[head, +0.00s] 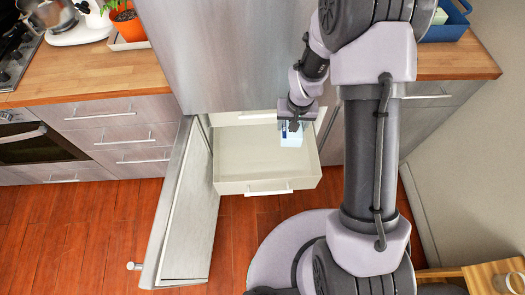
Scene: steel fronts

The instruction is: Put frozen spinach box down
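The box is over the back part of an open, pale drawer (232,184) at the bottom of the fridge. I cannot tell whether the box touches the drawer floor. No other item shows in the drawer, though its right back corner is partly hidden by my arm.
The lower fridge door (187,215) stands open on the left of the drawer. Wooden counters (95,72) with drawers below flank the fridge. A blue container (447,22) stands on the right counter. The red wooden floor (85,235) at the left is clear.

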